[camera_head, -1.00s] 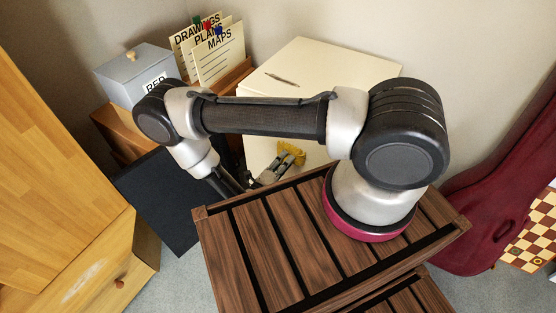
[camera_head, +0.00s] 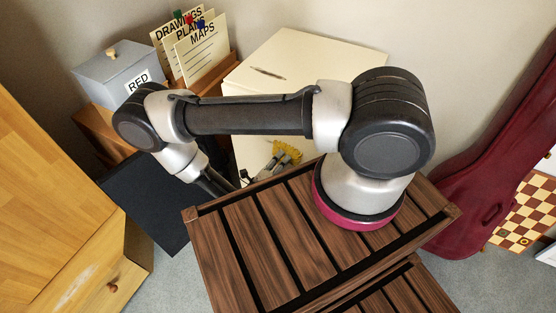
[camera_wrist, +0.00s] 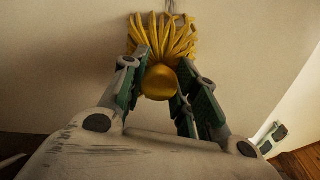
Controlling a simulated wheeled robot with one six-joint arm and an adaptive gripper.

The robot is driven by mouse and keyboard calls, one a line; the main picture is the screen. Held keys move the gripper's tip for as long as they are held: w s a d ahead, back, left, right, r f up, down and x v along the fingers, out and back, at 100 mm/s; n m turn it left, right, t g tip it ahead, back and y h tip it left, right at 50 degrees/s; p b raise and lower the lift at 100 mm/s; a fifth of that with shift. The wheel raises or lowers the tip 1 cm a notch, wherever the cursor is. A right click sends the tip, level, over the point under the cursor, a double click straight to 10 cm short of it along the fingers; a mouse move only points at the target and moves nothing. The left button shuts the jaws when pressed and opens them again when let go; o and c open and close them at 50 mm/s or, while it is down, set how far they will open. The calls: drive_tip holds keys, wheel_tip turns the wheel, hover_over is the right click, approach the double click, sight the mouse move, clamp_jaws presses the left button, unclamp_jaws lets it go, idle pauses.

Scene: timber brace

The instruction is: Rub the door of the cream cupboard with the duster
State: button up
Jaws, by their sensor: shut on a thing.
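The cream cupboard (camera_head: 335,62) stands against the wall behind my wooden slatted base; the upper part of its pale front (camera_head: 246,150) shows beneath my arm. The yellow duster (camera_head: 291,151) is in front of that face, with its strands spread out. In the wrist view the duster (camera_wrist: 160,45) has its round yellow knob between my fingers and its strands fanned against a cream surface. My gripper (camera_wrist: 162,78) is shut on the duster; it also shows in the head view (camera_head: 273,163). The lower part of the door is hidden by my base.
A grey box labelled RED (camera_head: 112,80) and card files (camera_head: 200,50) stand left of the cupboard. A dark panel (camera_head: 150,200) leans below them. A light wooden cabinet (camera_head: 45,150) is at left. A dark red case (camera_head: 480,190) and a chequered board (camera_head: 525,215) are at right.

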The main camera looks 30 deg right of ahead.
drive_tip(key=shift+n+t, duration=0.3)
drive_tip(key=shift+n, duration=0.5)
drive_tip(key=s+d, duration=0.3)
drive_tip(key=s, duration=0.1)
drive_tip(key=shift+s+r, duration=0.1)
drive_tip(key=shift+r, duration=0.3)
drive_tip(key=shift+w+a, duration=1.05)
drive_tip(key=shift+w, duration=0.3)
drive_tip(key=shift+w+a+r, duration=0.15)
drive_tip(key=shift+w+a, duration=0.55)
drive_tip(key=shift+w+a+r, duration=0.1)
drive_tip(key=shift+w+a, duration=0.55)
drive_tip(key=shift+a, duration=0.05)
drive_tip(key=w+a, duration=0.1)
drive_tip(key=w, duration=0.1)
drive_tip(key=w+a, duration=0.1)
drive_tip(key=w, duration=0.1)
drive_tip(key=w+a, duration=0.2)
drive_tip(key=shift+w, duration=0.25)
drive_tip(key=shift+v, duration=3)
drive_tip(key=shift+s+f, duration=0.1)
drive_tip(key=shift+s, duration=0.1)
